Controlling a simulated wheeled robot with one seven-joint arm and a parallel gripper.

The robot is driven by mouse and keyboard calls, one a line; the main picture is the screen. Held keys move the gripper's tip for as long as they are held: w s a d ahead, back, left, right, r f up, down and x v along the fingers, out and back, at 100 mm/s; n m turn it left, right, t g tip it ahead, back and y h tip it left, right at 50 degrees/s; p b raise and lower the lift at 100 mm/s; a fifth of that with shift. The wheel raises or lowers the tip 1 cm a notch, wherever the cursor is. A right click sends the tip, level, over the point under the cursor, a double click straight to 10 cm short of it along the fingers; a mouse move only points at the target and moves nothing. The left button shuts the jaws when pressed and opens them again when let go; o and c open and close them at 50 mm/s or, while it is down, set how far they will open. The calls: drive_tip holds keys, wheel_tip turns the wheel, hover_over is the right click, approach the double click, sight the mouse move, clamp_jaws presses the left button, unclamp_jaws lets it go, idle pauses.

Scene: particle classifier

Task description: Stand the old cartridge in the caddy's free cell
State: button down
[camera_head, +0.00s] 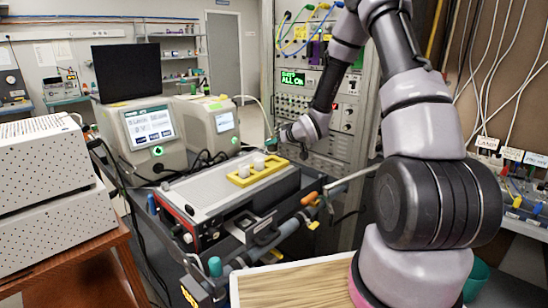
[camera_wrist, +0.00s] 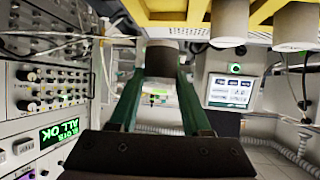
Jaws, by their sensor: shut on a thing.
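The yellow caddy (camera_head: 264,177) lies on top of a grey instrument, with two pale cylindrical cartridges (camera_head: 244,171) standing in it. My gripper (camera_head: 279,139) is above and behind the caddy's right end. The wrist view is upside down: the caddy (camera_wrist: 269,13) runs along its top edge, with two pale cartridges (camera_wrist: 230,22) beside the held one.
The flat grey instrument (camera_head: 205,193) carries the caddy. Two units with screens (camera_head: 146,128) stand behind it at left. A rack with a green ALL OK display (camera_head: 293,79) rises close behind my gripper. A wooden-topped surface (camera_head: 295,285) is in front.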

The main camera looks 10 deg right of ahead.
drive_tip(key=shift+f, duration=2.55)
drive_tip(key=shift+f, duration=0.1)
drive_tip(key=shift+c, duration=1.8)
unclamp_jaws()
